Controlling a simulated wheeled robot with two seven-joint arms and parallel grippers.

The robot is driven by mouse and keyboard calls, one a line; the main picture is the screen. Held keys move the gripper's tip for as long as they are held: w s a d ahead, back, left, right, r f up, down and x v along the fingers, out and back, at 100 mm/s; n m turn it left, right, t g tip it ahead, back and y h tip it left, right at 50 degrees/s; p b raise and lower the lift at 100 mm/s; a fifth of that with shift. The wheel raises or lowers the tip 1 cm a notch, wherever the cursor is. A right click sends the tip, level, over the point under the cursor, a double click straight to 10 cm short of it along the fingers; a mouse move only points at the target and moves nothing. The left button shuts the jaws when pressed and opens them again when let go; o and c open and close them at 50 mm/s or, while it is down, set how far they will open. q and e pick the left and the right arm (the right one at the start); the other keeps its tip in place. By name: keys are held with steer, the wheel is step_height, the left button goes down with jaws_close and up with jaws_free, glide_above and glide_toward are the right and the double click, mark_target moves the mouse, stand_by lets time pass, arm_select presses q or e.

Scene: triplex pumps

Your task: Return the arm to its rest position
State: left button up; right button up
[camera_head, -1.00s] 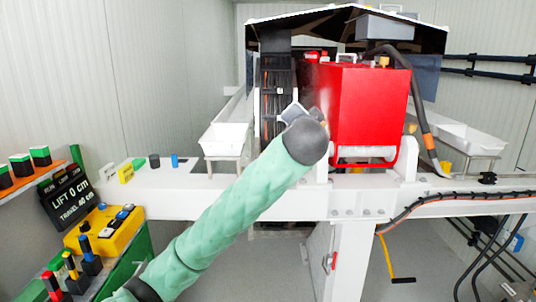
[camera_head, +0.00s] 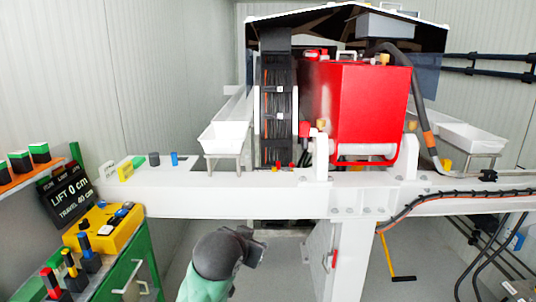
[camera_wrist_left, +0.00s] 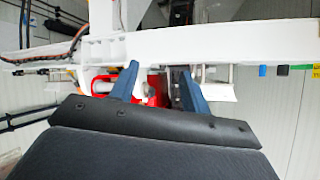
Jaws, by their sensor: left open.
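My left arm (camera_head: 208,275), in a green sleeve with a dark grey wrist, comes in at the bottom middle of the head view. Its gripper (camera_head: 254,250) is in front of and below the white beam (camera_head: 270,200), apart from it in that view. In the left wrist view the two blue fingers of this gripper (camera_wrist_left: 156,82) are spread with nothing held between them. The beam and part of a red machine show beyond the fingers, in an upside-down view. My right gripper is in neither view.
The red machine (camera_head: 365,105) stands above the beam. A yellow control box (camera_head: 105,228) and a green cabinet (camera_head: 135,270) are at the left. A white post (camera_head: 347,265) and a yellow crank handle (camera_head: 402,279) are right of the gripper. Grey floor is free around it.

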arm_select(q)
steer(key=s+a+f+n+g, duration=0.1)
steer(key=s+a+f, duration=0.2)
steer(key=s+f, duration=0.35)
steer(key=s+a+f+n+g, duration=0.1)
steer(key=s+a+f+g, duration=0.15)
steer(key=f, duration=0.65)
steer(key=s+a+f+g, duration=0.2)
steer(key=s+f, duration=1)
steer(key=s, duration=0.1)
steer(key=s+a+f+n+g+y+b, duration=0.1)
steer(key=s+a+f+g, duration=0.1)
steer(key=s+f, duration=0.9)
steer(key=s+g, duration=0.1)
steer(key=s, duration=0.2)
steer(key=shift+f+g, duration=0.35)
steer(key=shift+n, duration=0.3)
